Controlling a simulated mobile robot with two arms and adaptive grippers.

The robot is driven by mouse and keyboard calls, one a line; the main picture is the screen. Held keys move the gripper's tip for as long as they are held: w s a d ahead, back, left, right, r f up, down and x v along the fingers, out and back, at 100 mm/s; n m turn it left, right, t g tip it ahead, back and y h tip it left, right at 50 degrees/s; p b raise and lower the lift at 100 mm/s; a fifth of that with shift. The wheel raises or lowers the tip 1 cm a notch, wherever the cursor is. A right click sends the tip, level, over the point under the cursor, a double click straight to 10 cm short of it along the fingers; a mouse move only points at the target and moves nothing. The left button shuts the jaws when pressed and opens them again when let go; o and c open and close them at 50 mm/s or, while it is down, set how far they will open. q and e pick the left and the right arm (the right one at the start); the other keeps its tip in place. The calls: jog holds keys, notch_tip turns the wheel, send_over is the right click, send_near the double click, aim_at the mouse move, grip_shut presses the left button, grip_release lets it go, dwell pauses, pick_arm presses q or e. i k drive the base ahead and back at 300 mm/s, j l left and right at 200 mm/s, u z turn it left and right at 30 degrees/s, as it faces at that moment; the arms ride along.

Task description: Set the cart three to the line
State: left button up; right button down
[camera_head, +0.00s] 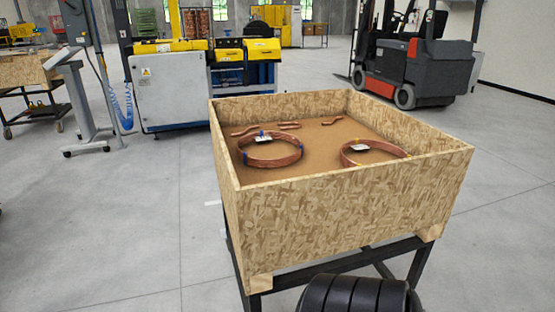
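A cart with a chipboard box (350,208) on a black metal frame (385,257) stands right in front of me. Inside it lie two copper coils, one on the left (270,160) and one on the right (374,162), with several short bent copper pieces behind them. No cart number is readable. A short white mark (213,203) shows on the floor beside the box's left side; I cannot tell whether it is the line. Neither gripper is in view. A black rounded part at the bottom edge appears to be mine.
A yellow and grey machine (172,90) stands behind the cart. A red and grey forklift (410,65) is at the back right. Another cart with a wooden box (28,70) and a grey stand (80,100) are at the left. The floor left and right of the near cart is clear.

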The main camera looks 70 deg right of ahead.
aim_at(313, 207)
jog(key=z, duration=2.8)
